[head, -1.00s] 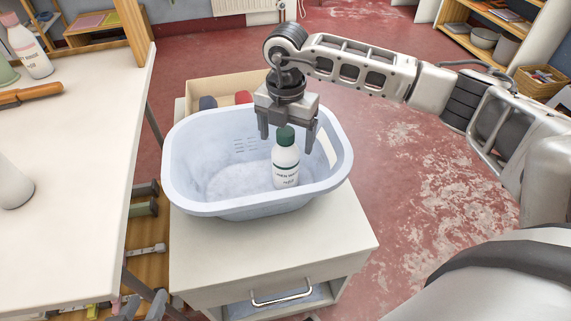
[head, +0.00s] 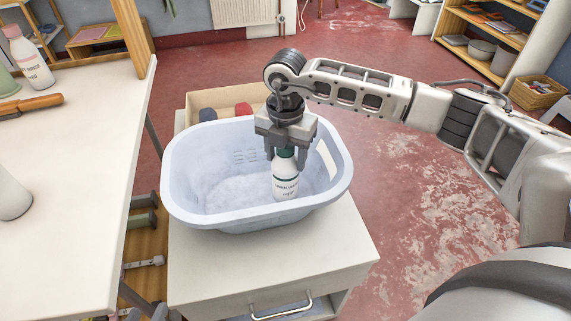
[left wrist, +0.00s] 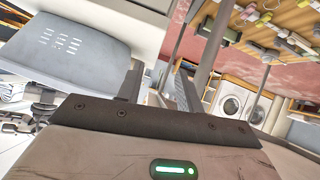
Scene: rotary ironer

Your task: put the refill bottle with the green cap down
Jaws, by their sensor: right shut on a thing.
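The white refill bottle (head: 285,182) with dark lettering stands upright inside the pale blue basket (head: 185,205), near its right side. Its green cap (head: 284,153) is mostly hidden between the fingers of my right gripper (head: 286,158), which is shut on the bottle from above. The bottle's base appears to be at the basket floor, but contact cannot be told.
The basket sits on a white drawer cabinet (head: 270,265), with a cardboard box (head: 230,97) behind it. The white table (head: 75,175) at left holds a pink-capped bottle (head: 30,62) and a wooden-handled tool (head: 30,105). Open red floor (head: 420,170) lies to the right.

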